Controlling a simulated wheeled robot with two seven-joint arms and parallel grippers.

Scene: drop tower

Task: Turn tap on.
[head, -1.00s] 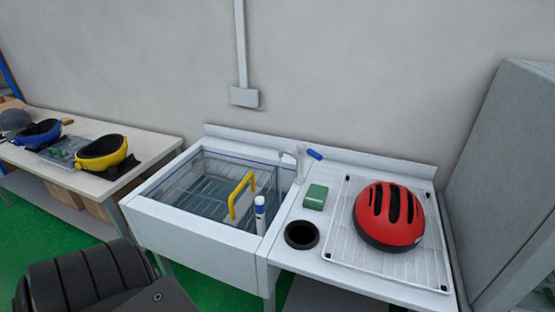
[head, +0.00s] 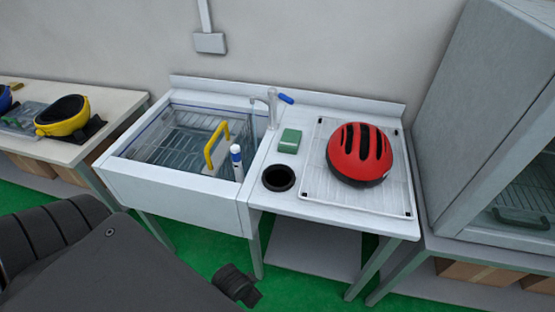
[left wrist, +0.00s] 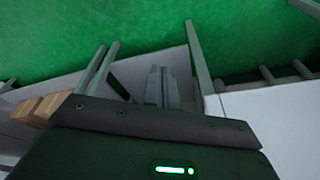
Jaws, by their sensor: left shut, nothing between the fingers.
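The tap (head: 271,105) stands at the back of the sink unit, between the basin and the worktop. It is grey, with a spout reaching left over the basin and a blue lever (head: 286,98) pointing right. My left gripper (left wrist: 162,72) shows in the left wrist view, shut and empty, with grey legs and green floor beyond it. My dark left arm fills the lower left of the head view, in front of and below the sink, well apart from the tap. My right gripper is in neither view.
The sink basin (head: 200,182) holds a wire basket and a yellow-handled tool (head: 215,142); a white bottle (head: 237,163) stands at its right. A green sponge (head: 290,141), black round opening (head: 278,178) and red helmet (head: 358,152) on a white rack (head: 315,187) occupy the worktop.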

